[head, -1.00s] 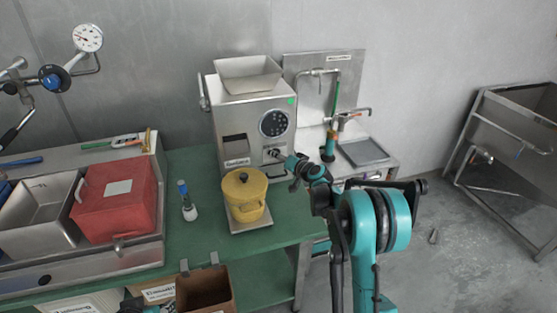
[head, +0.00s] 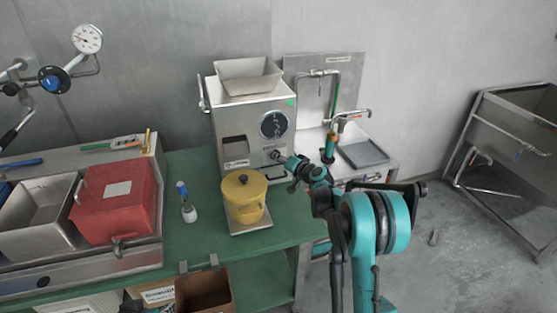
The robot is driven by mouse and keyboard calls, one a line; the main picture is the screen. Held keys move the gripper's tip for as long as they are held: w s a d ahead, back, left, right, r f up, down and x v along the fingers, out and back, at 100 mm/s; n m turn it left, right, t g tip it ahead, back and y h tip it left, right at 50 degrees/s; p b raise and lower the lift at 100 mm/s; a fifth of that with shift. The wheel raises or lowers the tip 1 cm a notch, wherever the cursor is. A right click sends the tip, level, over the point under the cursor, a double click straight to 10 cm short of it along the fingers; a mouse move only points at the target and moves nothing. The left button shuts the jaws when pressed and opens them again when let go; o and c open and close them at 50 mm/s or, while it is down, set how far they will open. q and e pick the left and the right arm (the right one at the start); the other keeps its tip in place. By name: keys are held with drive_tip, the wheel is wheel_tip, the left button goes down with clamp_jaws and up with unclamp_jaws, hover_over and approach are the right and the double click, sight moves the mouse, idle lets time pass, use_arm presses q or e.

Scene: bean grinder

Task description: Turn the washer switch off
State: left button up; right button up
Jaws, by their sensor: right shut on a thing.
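The steel grinder machine (head: 250,118) stands on the green table, with a hopper on top and a round dark dial panel (head: 273,124) on its front. My right gripper (head: 279,155) is at the lower right of the machine's front, below the dial panel. It is shut on a small knob-like switch there, which the fingers mostly hide. I cannot tell the switch's position. My left gripper is not in view.
A yellow pot (head: 244,197) with a black lid knob stands on a scale before the machine. A red box (head: 115,200) is at left, a small bottle (head: 188,206) between them. A sink with a tap (head: 347,120) is behind my right arm.

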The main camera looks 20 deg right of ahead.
drive_tip(key=shift+d+f+m+t+y+b, duration=0.15)
drive_tip(key=shift+m+t+y+b, duration=0.5)
drive_tip(key=shift+m, duration=1.15)
drive_tip(key=shift+a+f+m+t+y+b, duration=0.1)
drive_tip(key=shift+m+t+y+b, duration=0.55)
drive_tip(key=shift+m, duration=1.15)
drive_tip(key=shift+b, duration=0.3)
drive_tip(key=o, duration=1.2)
drive_tip(key=shift+c, duration=0.2)
drive_tip(key=shift+d, duration=0.1)
drive_tip(key=v, duration=1.2)
drive_tip(key=shift+r, duration=0.1)
